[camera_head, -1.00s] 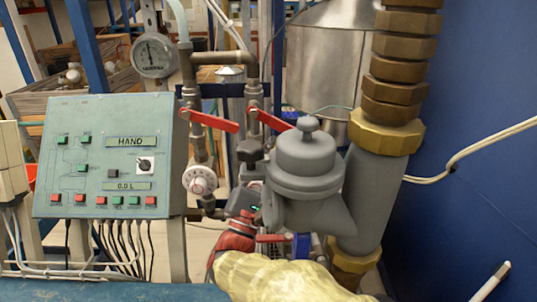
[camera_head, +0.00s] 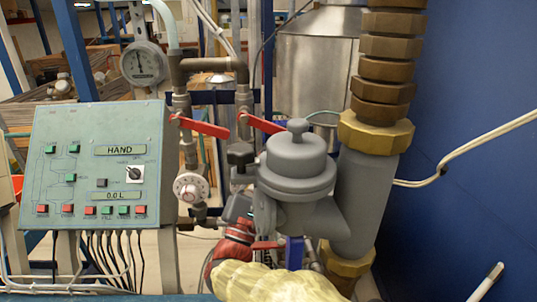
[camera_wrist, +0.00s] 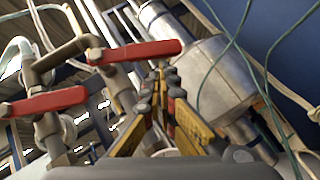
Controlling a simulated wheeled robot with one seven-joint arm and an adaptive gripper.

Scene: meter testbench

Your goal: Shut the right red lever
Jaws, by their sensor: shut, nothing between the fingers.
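The right red lever (camera_head: 262,124) slopes down to the right from its pipe valve, behind the grey meter's top. In the wrist view the right lever (camera_wrist: 140,52) points right, near the fingertips. The left red lever (camera_head: 200,126) sticks out to the right from the other pipe and shows at the left of the wrist view (camera_wrist: 45,101). In the head view the fingers are mostly hidden beside the grey meter.
The grey meter (camera_head: 297,170) and thick pipe (camera_head: 362,200) stand right of the levers. A green control panel (camera_head: 95,160) is at the left, with a gauge (camera_head: 144,63) above. A dial (camera_head: 190,187) sits below the left lever. A blue wall (camera_head: 475,90) closes the right side.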

